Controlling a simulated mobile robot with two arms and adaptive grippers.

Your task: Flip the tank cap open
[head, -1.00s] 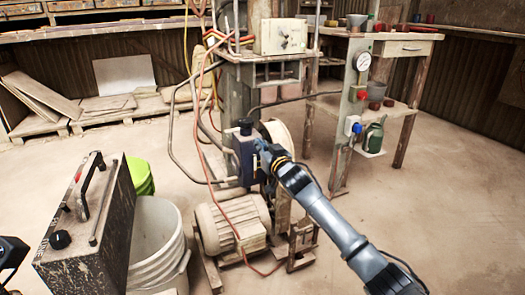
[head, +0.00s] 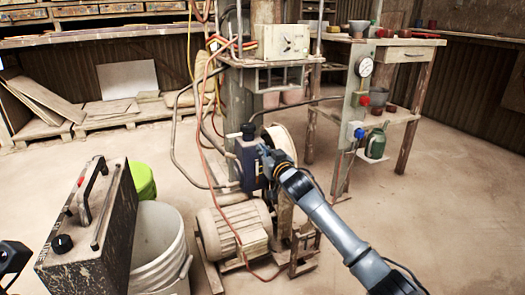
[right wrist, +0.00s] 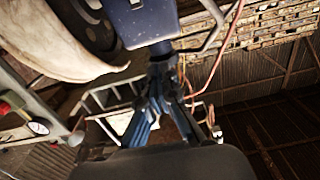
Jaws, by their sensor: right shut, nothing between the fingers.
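The blue tank (head: 246,163) stands upright on the machine in the middle of the head view, with its dark cap (head: 248,131) on top. The cap looks closed. My right gripper (head: 265,153) is at the right side of the tank, a little below the cap. In the right wrist view, the fingers (right wrist: 158,68) are shut with nothing between them.
A dusty motor (head: 233,228) sits below the tank. A pale wheel (head: 281,140) is right behind my gripper. Hoses and a red cable (head: 208,140) run left of the tank. A white bucket (head: 157,240) and a dark box (head: 88,225) stand at front left. Floor is clear at right.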

